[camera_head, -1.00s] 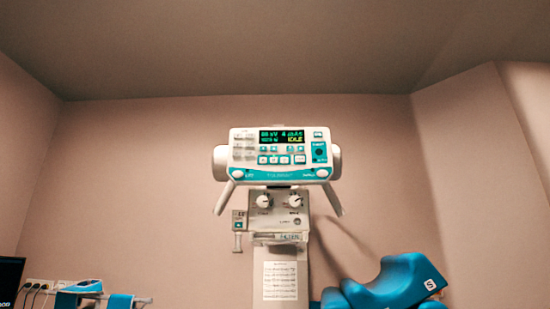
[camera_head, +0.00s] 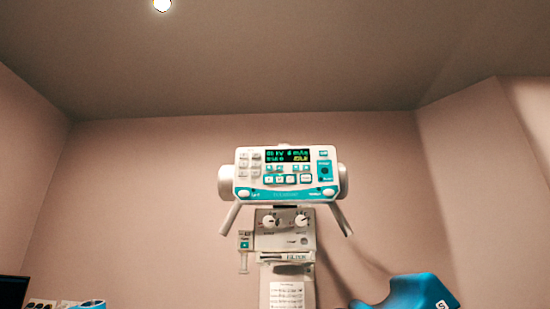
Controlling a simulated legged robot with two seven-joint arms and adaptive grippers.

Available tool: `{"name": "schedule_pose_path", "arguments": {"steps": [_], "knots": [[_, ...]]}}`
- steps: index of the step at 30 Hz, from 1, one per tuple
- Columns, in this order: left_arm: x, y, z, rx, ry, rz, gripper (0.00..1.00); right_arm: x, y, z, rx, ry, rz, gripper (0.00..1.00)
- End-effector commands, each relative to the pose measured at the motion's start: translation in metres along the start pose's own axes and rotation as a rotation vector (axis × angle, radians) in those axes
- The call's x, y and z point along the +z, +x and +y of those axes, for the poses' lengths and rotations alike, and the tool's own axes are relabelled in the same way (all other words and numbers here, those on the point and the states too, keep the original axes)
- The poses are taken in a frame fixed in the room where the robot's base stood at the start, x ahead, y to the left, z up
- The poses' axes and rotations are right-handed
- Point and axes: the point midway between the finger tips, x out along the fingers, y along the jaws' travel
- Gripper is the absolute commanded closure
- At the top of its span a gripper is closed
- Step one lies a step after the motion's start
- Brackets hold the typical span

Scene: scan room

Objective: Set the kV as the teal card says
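The x-ray control console (camera_head: 285,175) is a white and teal panel at the middle of the head view, with a grey handle at each side. Its dark display (camera_head: 286,155) shows green text with a kV and an mAs figure, too small to read surely. Rows of small buttons (camera_head: 288,179) lie below the display, and a dark round control (camera_head: 324,170) sits at right. I cannot make out a teal card; a small white and teal piece (camera_head: 245,241) hangs left of the column. Neither of my grippers is in view.
Below the console are two white knobs (camera_head: 269,221) on a grey unit and a white printed sheet (camera_head: 287,294). A blue cushion-like shape (camera_head: 415,292) is at lower right. A dark screen (camera_head: 12,291) is at lower left. A ceiling light (camera_head: 162,5) shows at top.

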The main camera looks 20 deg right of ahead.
Motion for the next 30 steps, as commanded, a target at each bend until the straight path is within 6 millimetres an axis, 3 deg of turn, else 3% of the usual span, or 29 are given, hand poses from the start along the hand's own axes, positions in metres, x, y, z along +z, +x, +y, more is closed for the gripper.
{"name": "schedule_pose_path", "arguments": {"steps": [10,13,14,30], "knots": [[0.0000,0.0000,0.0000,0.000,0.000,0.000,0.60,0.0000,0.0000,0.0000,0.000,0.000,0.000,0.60],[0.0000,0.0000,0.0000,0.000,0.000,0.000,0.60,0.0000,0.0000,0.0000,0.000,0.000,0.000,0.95],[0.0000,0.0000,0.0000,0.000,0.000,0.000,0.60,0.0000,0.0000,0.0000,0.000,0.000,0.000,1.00],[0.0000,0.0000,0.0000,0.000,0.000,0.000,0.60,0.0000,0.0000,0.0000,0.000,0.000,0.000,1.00]]}}
